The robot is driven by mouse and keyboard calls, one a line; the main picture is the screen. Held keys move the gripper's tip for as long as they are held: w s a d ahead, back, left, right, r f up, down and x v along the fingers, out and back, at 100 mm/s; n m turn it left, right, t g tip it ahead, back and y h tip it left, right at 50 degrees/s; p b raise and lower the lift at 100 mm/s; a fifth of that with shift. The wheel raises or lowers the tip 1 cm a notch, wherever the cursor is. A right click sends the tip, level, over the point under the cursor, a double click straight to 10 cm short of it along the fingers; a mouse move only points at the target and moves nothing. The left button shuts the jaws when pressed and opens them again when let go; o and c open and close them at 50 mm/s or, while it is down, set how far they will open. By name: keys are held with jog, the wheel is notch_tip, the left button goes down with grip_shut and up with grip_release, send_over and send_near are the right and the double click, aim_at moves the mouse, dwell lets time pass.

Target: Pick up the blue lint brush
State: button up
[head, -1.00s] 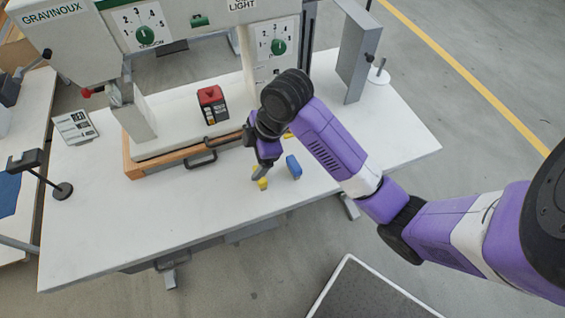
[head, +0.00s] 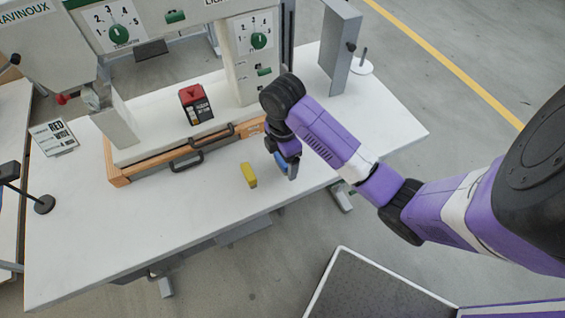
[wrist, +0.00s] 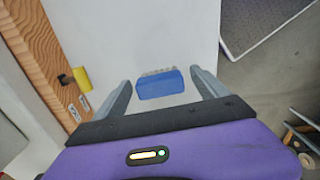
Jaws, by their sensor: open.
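The blue lint brush (wrist: 160,85) lies on the white table in the wrist view, with its pale bristle side facing away from my gripper. It sits between and slightly ahead of my open fingers (wrist: 161,92), with a gap on each side. In the head view the brush (head: 281,161) is partly hidden behind my gripper (head: 285,170), which is low over the table near its front edge. Whether the fingers are level with the brush is hard to tell.
A red and black box (head: 196,104) sits on the base. The table's front edge is close.

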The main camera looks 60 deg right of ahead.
jog(key=shift+f, duration=0.25)
jog(key=c, duration=1.4)
jog(key=shift+c, duration=0.2)
jog(key=shift+r, duration=0.15)
notch_tip(320, 180, up, 20)
jog(key=p, duration=0.7)
